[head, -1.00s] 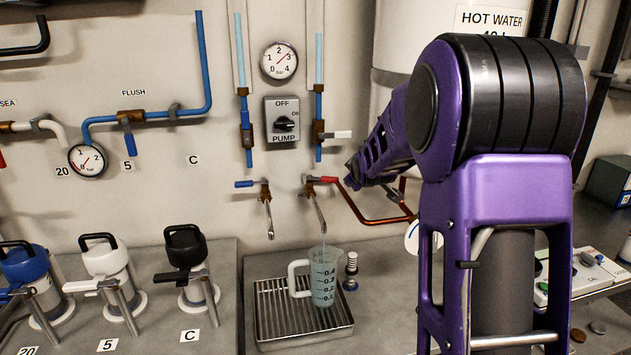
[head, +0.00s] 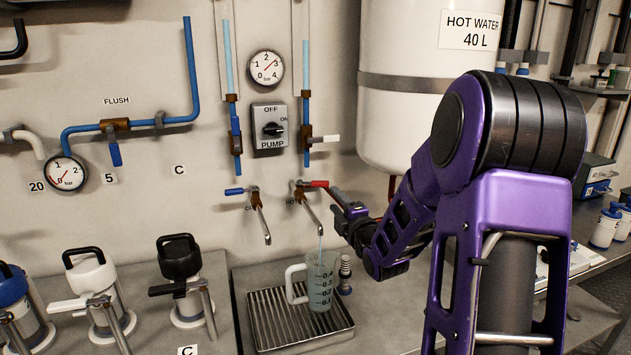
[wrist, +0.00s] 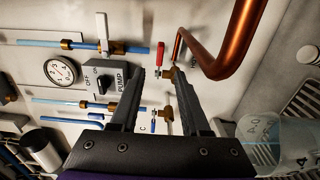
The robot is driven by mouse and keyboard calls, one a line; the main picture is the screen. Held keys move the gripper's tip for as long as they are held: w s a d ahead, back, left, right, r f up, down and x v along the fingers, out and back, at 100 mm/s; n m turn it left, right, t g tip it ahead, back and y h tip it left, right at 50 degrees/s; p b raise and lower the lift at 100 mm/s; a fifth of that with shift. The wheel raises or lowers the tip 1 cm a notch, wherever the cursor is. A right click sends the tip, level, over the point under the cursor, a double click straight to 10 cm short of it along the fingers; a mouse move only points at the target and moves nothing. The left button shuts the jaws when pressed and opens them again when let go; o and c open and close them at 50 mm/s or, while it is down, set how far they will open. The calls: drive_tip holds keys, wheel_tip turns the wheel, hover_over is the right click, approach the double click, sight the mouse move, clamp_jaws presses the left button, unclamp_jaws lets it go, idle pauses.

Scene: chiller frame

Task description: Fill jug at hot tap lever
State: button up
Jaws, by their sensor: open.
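The clear jug (head: 320,285) with a white handle stands upright on the drip tray (head: 262,338), under the hot tap (head: 311,212). A thin pale stream runs from the spout into it, and it holds bluish water; the exact level is hard to read. The red hot tap lever (head: 317,184) points right along the wall. My gripper (head: 336,195) is open, close to the right of the lever. In the wrist view the lever (wrist: 160,54) shows beyond and between the open fingertips (wrist: 150,74), apart from them. The jug (wrist: 272,135) shows at right there.
The blue-levered cold tap (head: 240,191) is left of the hot tap. A copper pipe (wrist: 225,60) runs close to my fingers. The pump switch (head: 269,128) is above, the white tank (head: 405,110) at right. Lidded vessels (head: 180,275) stand at left.

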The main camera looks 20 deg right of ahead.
sight(312, 183)
drive_tip(key=w, duration=1.4)
drive_tip(key=shift+w, duration=0.4)
clamp_jaws()
idle(0.6)
